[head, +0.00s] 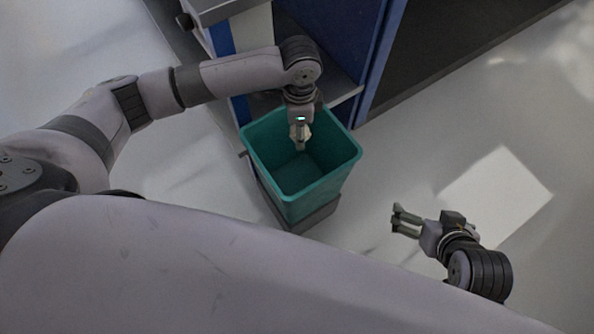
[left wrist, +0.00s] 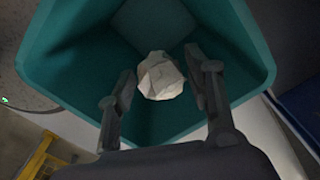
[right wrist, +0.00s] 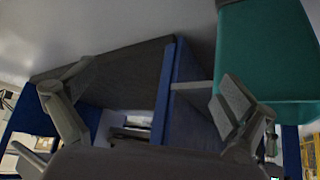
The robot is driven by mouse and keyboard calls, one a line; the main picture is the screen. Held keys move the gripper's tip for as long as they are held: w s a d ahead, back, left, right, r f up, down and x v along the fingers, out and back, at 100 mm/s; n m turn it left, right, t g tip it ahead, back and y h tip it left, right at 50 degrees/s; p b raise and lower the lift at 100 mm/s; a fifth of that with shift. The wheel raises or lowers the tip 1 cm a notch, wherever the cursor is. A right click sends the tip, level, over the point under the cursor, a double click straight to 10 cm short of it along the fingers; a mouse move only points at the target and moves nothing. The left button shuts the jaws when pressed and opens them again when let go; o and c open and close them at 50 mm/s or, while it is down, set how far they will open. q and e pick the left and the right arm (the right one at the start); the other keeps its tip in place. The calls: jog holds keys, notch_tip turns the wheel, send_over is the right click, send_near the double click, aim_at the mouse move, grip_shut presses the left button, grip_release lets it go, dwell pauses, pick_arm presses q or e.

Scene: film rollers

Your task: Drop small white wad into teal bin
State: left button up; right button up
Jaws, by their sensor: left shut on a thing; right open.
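The teal bin (head: 336,180) stands on a dark base in front of the blue cabinet, its open top facing up. My left gripper (head: 301,143) points down over the bin's opening. In the left wrist view the small white wad (left wrist: 161,77) sits between the fingers of my left gripper, which is shut on it. The bin's teal walls (left wrist: 65,62) surround the wad in that view. My right gripper (head: 405,220) is open and empty, to the right of the bin. The bin also shows at the upper right of the right wrist view (right wrist: 262,50).
The blue cabinet (head: 372,60) with open shelves stands right behind the bin, close to my left forearm. A dark panel (head: 450,50) extends to its right. The pale floor (head: 400,165) right of the bin is clear.

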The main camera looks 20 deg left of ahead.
pick_arm(q)
jog(key=shift+f, duration=0.15)
pick_arm(e)
jog(key=shift+w+a+r+t, duration=0.1)
jog(key=shift+w+a+t, duration=0.1)
jog(key=shift+w, duration=0.15)
jog(key=shift+w+a+r+t, duration=0.1)
jog(key=shift+w+t, duration=0.1)
jog(key=shift+w, duration=0.15)
pick_arm(q)
jog(key=o, duration=0.9)
notch_tip(320, 180, up, 12)
jog(key=shift+f, duration=0.1)
pick_arm(e)
jog(key=shift+s, duration=0.1)
